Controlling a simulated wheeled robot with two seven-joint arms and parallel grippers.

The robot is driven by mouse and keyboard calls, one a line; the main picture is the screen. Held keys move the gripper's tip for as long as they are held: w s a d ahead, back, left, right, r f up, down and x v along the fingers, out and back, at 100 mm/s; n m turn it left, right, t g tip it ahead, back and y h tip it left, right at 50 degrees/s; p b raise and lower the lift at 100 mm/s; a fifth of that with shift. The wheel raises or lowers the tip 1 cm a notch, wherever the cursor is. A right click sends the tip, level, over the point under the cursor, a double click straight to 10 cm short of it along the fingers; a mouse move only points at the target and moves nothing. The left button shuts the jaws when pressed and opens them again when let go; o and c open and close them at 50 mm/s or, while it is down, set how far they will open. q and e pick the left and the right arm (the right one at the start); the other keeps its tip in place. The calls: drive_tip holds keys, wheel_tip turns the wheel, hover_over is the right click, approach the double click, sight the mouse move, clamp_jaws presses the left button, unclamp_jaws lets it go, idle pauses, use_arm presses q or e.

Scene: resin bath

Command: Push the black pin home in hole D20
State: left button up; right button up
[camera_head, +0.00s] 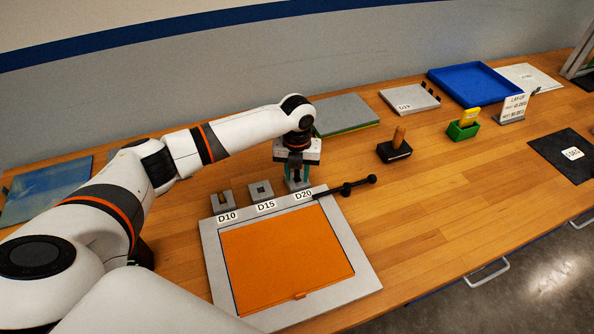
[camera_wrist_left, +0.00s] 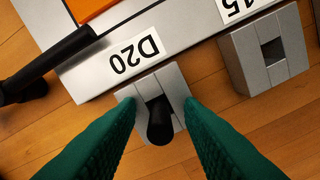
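The black pin (camera_wrist_left: 160,122) stands in the square hole of the grey D20 block (camera_wrist_left: 173,82) in the left wrist view, its rounded end sticking out toward the camera. How deep it sits is hard to tell. My left gripper (camera_wrist_left: 162,104) is above the block with its green fingers apart, one on each side of the pin, with gaps between. In the head view my left gripper (camera_head: 297,180) points down over the D20 block and hides the pin. The D20 label (camera_head: 303,195) is on the grey frame beside it. My right gripper is not in view.
The D15 block (camera_head: 260,190) and D10 block (camera_head: 222,200) stand left of D20. A black bar with round knobs (camera_head: 346,188) lies close on the right. The grey frame (camera_head: 368,284) holds an orange panel (camera_head: 285,255). A wooden-handled black block (camera_head: 395,150) stands farther right.

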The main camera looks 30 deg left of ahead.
use_arm(q)
wheel_tip(320, 180, up, 12)
drive_tip(key=b, duration=0.1)
drive_tip(key=shift+r+b, duration=0.15)
drive_tip(key=shift+b, duration=0.15)
idle(0.7)
